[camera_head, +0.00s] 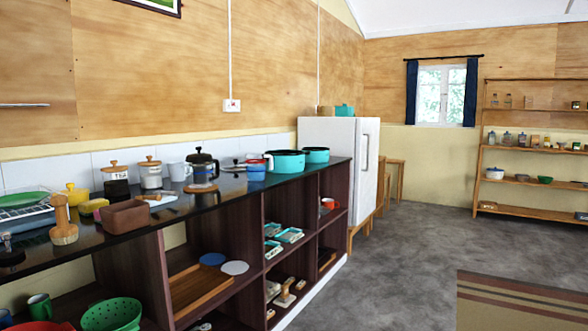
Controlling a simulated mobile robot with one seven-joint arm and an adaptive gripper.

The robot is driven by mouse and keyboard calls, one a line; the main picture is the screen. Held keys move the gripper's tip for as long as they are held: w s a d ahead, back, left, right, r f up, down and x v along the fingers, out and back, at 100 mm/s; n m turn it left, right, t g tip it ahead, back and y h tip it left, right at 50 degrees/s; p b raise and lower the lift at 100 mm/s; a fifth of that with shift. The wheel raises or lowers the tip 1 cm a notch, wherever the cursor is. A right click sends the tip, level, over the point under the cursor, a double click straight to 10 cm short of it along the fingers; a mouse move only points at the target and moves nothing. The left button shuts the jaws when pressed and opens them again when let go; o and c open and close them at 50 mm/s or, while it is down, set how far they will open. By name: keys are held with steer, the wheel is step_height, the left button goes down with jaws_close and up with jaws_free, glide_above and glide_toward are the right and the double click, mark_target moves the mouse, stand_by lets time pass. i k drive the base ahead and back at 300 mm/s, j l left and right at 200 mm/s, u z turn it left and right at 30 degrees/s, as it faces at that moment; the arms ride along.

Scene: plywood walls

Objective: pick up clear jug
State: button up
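I cannot tell for sure that this is the clear jug. My gripper is not in view, and nothing in view touches the vessel.
Close by stand a white mug (180,171), lidded jars (150,174), a blue cup (256,171) and teal pots (287,162). A brown box (125,216) sits nearer. Grey floor (400,260) is open right of the shelved counter; a striped rug (520,303) lies there.

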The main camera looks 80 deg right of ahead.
mark_target(255, 163)
steer(key=z, duration=2.2)
steer(key=i+l+u, duration=0.1)
steer(key=i+l, duration=0.2)
steer(key=i+l+u, duration=0.15)
steer(key=i+l, duration=0.2)
steer(key=i+l+u, duration=0.1)
steer(key=i+l, duration=0.3)
steer(key=i+l+u, duration=0.15)
steer(key=i+l, duration=0.25)
steer(key=i+l+u, duration=0.1)
steer(key=i+l, duration=0.2)
steer(key=l, duration=0.2)
steer(key=i+l+u, duration=0.1)
steer(key=i+l, duration=0.2)
steer(key=l, duration=0.2)
steer(key=i+l+u, duration=0.15)
steer(key=l, duration=0.35)
steer(key=i+l+u, duration=0.1)
steer(key=i+l, duration=0.25)
steer(key=l, duration=0.15)
